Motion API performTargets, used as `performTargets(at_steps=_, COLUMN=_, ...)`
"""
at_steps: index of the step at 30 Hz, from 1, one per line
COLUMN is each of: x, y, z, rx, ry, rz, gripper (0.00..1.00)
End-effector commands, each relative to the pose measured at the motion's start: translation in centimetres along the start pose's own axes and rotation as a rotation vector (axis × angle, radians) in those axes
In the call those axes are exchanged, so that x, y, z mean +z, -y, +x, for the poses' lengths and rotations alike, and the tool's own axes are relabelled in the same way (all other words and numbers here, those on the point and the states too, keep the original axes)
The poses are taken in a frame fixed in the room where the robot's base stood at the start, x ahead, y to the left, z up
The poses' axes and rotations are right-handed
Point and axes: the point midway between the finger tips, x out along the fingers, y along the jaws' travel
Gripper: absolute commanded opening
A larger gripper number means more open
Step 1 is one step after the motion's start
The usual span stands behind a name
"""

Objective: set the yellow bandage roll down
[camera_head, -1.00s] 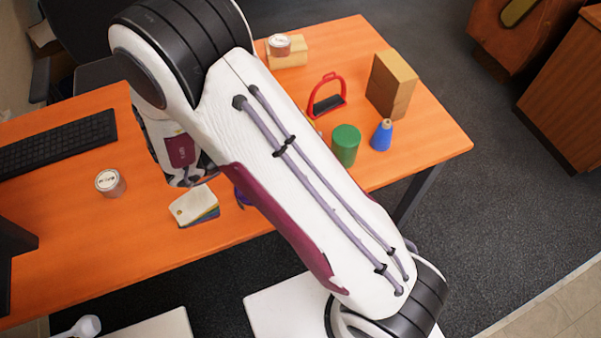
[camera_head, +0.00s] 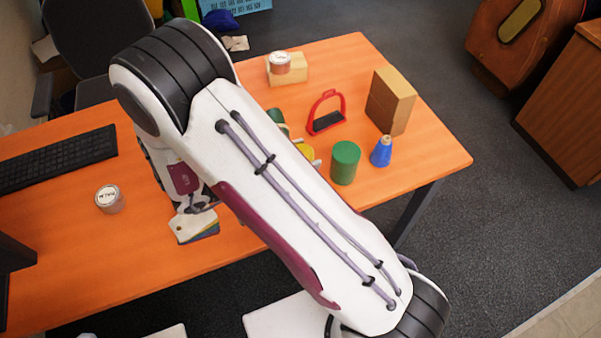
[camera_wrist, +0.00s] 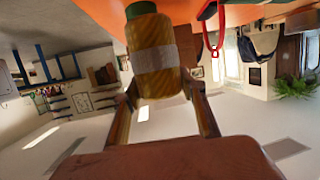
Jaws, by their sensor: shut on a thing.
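The yellow bandage roll (camera_wrist: 157,55), yellow-brown with a grey band around its middle, is between the two fingers of my gripper (camera_wrist: 165,108) in the wrist view. The gripper is shut on it. Whether the roll touches the orange table (camera_head: 110,240) cannot be told.
Near the arm are a red stirrup (camera_head: 325,112), a green cylinder (camera_head: 345,163), a blue cone-shaped bottle (camera_head: 381,152) and a tan block (camera_head: 390,100). A tin (camera_head: 109,199), cards (camera_head: 196,228) and a keyboard (camera_head: 58,158) lie left.

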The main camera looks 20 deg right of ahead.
Motion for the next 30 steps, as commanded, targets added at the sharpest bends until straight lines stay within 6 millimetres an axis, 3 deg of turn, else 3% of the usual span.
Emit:
performTargets(at_steps=7, x=2.3, y=0.0, z=0.7, rx=0.000, ry=0.000, rz=-0.001, gripper=0.18)
performTargets(at_steps=23, x=2.8, y=0.1, z=0.9, rx=-0.001, ry=0.000, rz=0.000, gripper=0.18)
performTargets(at_steps=30, x=4.3, y=0.0, z=1.3, rx=-0.001, ry=-0.001, rz=-0.003, gripper=0.18)
